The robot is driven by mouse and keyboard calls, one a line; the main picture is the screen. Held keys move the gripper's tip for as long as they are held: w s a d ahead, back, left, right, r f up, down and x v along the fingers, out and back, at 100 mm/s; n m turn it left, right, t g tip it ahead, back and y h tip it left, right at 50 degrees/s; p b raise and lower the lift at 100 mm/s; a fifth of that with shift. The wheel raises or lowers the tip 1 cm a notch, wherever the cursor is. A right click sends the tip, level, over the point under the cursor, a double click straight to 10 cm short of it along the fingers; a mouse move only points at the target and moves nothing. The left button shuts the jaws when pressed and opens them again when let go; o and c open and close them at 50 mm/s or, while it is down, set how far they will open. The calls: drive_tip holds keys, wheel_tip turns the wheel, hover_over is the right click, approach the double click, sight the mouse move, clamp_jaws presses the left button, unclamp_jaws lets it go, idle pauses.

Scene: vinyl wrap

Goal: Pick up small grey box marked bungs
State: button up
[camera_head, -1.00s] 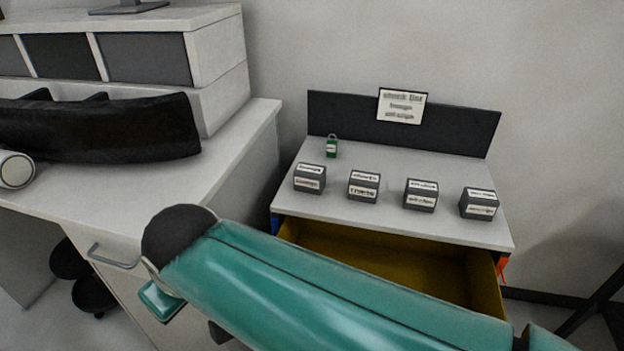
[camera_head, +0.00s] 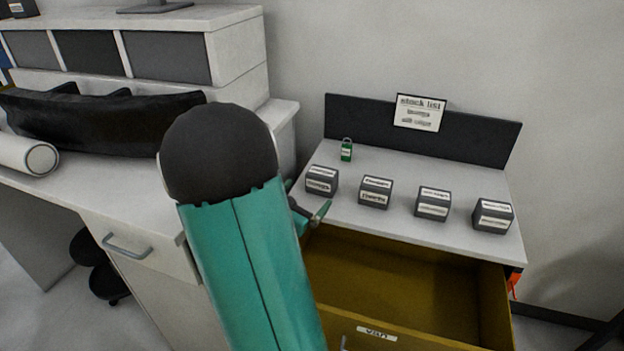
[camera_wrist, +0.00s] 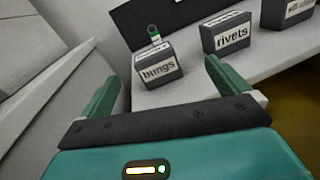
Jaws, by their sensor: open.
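The small grey box marked bungs (camera_wrist: 158,72) stands on the white cabinet top. Its label reads clearly in the wrist view. In the head view the leftmost grey box (camera_head: 321,181) of the row is the same one, its label blurred. My gripper (camera_wrist: 160,85) is open and empty, its two green fingers spread, with the box in view between and beyond them.
A rivets box (camera_wrist: 227,34) stands right of the bungs box, with two more grey boxes further right. A green padlock (camera_head: 346,150) stands behind. The yellow drawer (camera_head: 400,285) is open below. A white desk (camera_head: 110,200) is at left.

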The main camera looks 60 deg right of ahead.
sight(318, 181)
drive_tip(key=d+f+n, duration=0.1)
drive_tip(key=d, duration=0.2)
drive_tip(key=w+d+n+t, duration=0.1)
drive_tip(key=d, duration=0.3)
drive_tip(key=d+f+n+t, duration=0.1)
drive_tip(key=d, duration=0.2)
drive_tip(key=shift+w+d+f, duration=0.3)
drive_tip(key=shift+f, duration=0.05)
drive_tip(key=d, duration=0.5)
drive_tip(key=shift+w+f, duration=0.1)
drive_tip(key=shift+f, duration=0.1)
drive_tip(key=c, duration=1.1)
drive_tip(key=shift+r, duration=0.1)
